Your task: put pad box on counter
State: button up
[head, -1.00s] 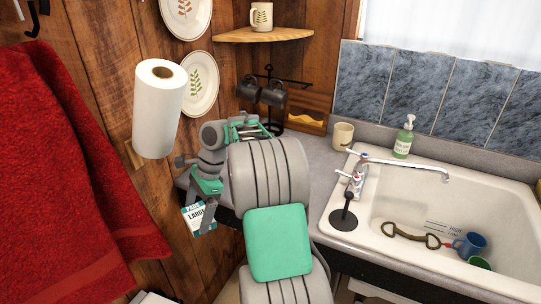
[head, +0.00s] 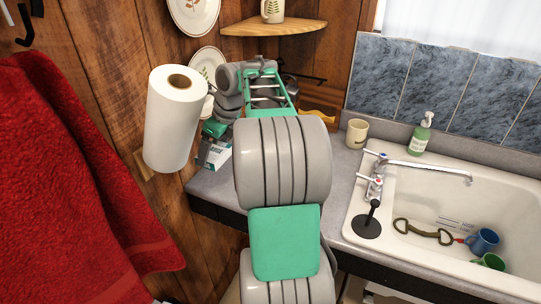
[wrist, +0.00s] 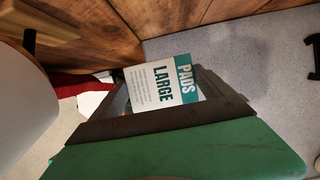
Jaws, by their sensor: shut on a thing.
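The pad box (head: 216,156) is a small white and teal carton. In the wrist view its label on the box (wrist: 160,84) reads "PADS" and "LARGE". My gripper (head: 207,147) is shut on it, and in the wrist view the gripper (wrist: 165,105) covers its lower part. The box is above or beside the left end of the grey counter (head: 213,187); I cannot tell whether it touches. My arm hides the counter's middle.
A paper towel roll (head: 172,120) on the wall is close left of my gripper. A red towel (head: 75,170) hangs further left. A cream mug (head: 356,133), soap bottle (head: 421,134) and sink (head: 465,195) are at right. A corner shelf (head: 273,28) is above.

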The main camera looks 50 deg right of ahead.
jog(key=d+f, duration=0.3)
jog(key=d, duration=0.1)
jog(key=s+d+f, duration=0.1)
jog(key=d+f, duration=0.2)
jog(key=d, duration=0.1)
jog(key=s+d+f, duration=0.1)
jog(key=d+f, duration=0.2)
jog(key=d, duration=0.2)
jog(key=shift+s+f+p, duration=0.1)
jog(key=shift+f+p, duration=0.1)
jog(key=shift+p, duration=0.1)
notch_tip(320, 180, down, 3)
jog(key=shift+r, duration=0.1)
jog(key=shift+f, duration=0.25)
jog(key=o, duration=1.1)
jog(key=shift+f, duration=0.1)
jog(key=p+v, duration=0.1)
jog(key=v, duration=1.1)
jog(key=shift+d+p, duration=0.1)
jog(key=shift+p, duration=0.2)
